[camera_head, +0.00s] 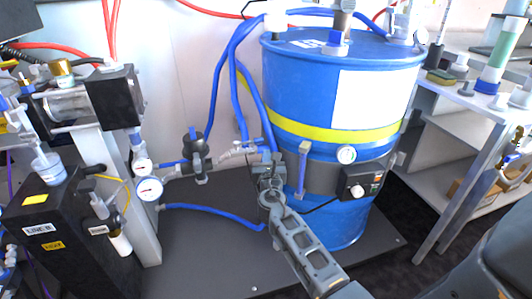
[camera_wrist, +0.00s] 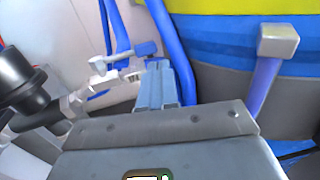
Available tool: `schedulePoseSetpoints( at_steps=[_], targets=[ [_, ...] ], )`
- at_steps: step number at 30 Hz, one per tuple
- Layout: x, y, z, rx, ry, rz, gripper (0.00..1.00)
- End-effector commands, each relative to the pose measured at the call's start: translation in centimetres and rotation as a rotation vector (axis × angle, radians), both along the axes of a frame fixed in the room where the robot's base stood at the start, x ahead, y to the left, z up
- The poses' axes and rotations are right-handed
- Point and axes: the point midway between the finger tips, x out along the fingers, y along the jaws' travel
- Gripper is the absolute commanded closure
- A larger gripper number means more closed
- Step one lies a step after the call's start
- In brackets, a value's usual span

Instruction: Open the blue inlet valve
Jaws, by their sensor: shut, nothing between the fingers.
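A small blue valve handle (camera_wrist: 130,55) sits on a pale metal pipe fitting (camera_wrist: 100,72) in the wrist view. In the head view the same fitting (camera_head: 238,151) runs left of my gripper, and its handle is small and partly hidden there. My gripper (camera_wrist: 157,68) is shut and empty. Its fingertips are close to the right end of the blue handle; I cannot tell whether they touch it. In the head view my gripper (camera_head: 266,163) is in front of the lower left side of the blue drum (camera_head: 300,95).
A blue upright tube with a grey cap (camera_wrist: 278,42) stands right of my gripper. Blue hoses (camera_head: 217,95) hang behind it. A black valve body (camera_head: 196,150) and gauges (camera_head: 150,188) are to the left. A shelf unit (camera_head: 450,150) stands at the right.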

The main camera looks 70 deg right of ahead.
Motion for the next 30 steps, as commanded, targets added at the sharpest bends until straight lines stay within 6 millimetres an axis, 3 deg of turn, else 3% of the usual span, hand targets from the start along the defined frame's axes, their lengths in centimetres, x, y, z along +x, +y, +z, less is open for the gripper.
schedulePoseSetpoints(
  at_steps=[15,30],
  targets=[
    [-4.9,5.7,0.0,0.0,0.001,0.002,1.0],
    [-5.3,6.3,0.0,0.0,0.001,0.001,1.0]
  ],
)
